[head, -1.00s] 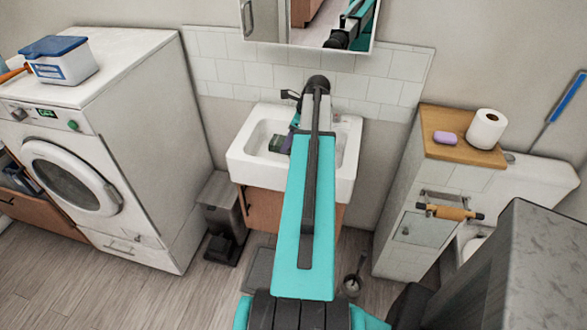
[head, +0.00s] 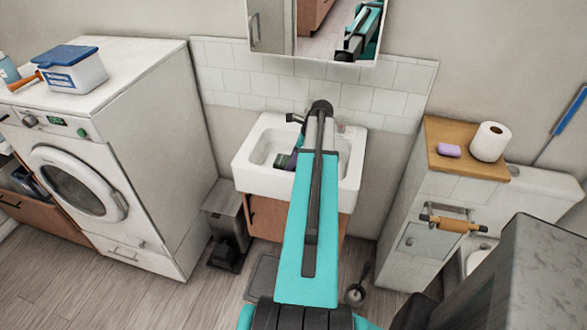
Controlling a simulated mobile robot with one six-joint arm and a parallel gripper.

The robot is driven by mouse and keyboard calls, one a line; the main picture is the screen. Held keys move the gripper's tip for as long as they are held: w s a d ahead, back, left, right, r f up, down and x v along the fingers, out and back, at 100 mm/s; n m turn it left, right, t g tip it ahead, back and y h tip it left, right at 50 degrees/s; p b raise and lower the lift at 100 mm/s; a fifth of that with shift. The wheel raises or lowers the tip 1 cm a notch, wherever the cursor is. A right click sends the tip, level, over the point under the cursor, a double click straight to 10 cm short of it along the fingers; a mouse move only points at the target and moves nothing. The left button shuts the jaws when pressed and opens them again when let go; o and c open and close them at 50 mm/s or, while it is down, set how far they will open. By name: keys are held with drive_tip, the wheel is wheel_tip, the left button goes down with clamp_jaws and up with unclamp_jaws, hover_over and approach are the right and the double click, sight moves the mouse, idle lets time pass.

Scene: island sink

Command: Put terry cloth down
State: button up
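My arm reaches forward over the white sink (head: 247,172) and covers its middle. A small dark and purple shape (head: 289,161) shows at the left edge of the arm, inside the basin. I cannot tell whether it is part of my gripper or the terry cloth. The rest of my gripper is hidden behind the arm, so its fingers do not show. No terry cloth can be clearly made out.
A washing machine (head: 150,150) stands left, with a blue-lidded box (head: 72,72) on top. A pedal bin (head: 226,215) stands beside the sink cabinet. Right, a wooden-topped cabinet (head: 468,165) holds purple soap (head: 449,150) and a paper roll (head: 490,142). A mirror cabinet (head: 285,35) hangs above.

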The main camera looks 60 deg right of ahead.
drive_tip(key=shift+f, duration=0.8)
drive_tip(key=shift+f+p, duration=0.65)
drive_tip(key=shift+f, duration=1.25)
drive_tip(key=shift+f, duration=0.1)
drive_tip(key=o, duration=0.9)
drive_tip(key=shift+c, duration=0.2)
drive_tip(key=shift+r, duration=0.2)
drive_tip(key=shift+b+v, duration=1.65)
drive_tip(key=shift+v, duration=4.3)
